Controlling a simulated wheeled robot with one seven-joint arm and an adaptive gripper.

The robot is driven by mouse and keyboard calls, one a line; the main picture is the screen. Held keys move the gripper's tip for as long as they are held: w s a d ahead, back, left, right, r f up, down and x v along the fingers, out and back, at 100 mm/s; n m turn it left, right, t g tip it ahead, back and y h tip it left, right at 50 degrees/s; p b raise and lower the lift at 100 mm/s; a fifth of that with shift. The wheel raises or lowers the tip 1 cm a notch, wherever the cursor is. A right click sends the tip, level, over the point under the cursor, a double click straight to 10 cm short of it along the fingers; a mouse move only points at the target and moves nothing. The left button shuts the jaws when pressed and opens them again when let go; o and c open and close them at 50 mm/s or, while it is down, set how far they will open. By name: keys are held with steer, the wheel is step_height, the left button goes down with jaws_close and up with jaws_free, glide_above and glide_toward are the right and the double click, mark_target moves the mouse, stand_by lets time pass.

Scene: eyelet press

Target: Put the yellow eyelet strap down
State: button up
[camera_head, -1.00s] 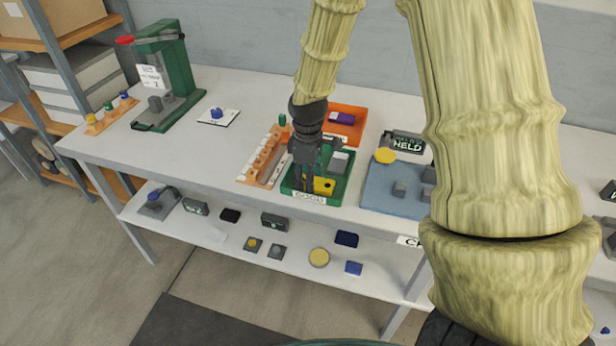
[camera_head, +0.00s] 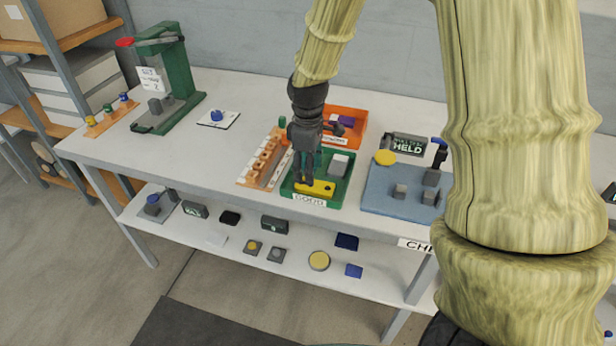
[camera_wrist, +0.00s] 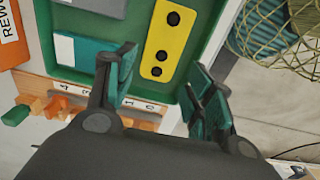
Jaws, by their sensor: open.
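The yellow eyelet strap (camera_head: 319,189) lies in the green tray labelled GOOD (camera_head: 345,183), along its front side. In the wrist view the strap (camera_wrist: 167,40) shows its dark holes and lies flat on the green tray floor (camera_wrist: 128,38). My gripper (camera_head: 306,182) is over the left part of the tray, close to the strap. In the wrist view its teal-padded fingers (camera_wrist: 163,80) are spread apart with nothing between them, and the strap shows beyond them. The gripper partly hides the tray's left side in the head view.
A grey-white piece (camera_head: 338,164) is also in the green tray. An orange tray (camera_head: 352,139) stands behind it, a wooden rack (camera_head: 262,160) to its left, and a blue mat (camera_head: 395,200) to its right. The green press (camera_head: 178,75) is far left. The table's left middle is mostly clear.

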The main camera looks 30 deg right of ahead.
step_height(320, 180, up, 7)
steer(key=shift+r+b, duration=0.2)
steer(key=shift+b, duration=0.1)
stand_by(1.3)
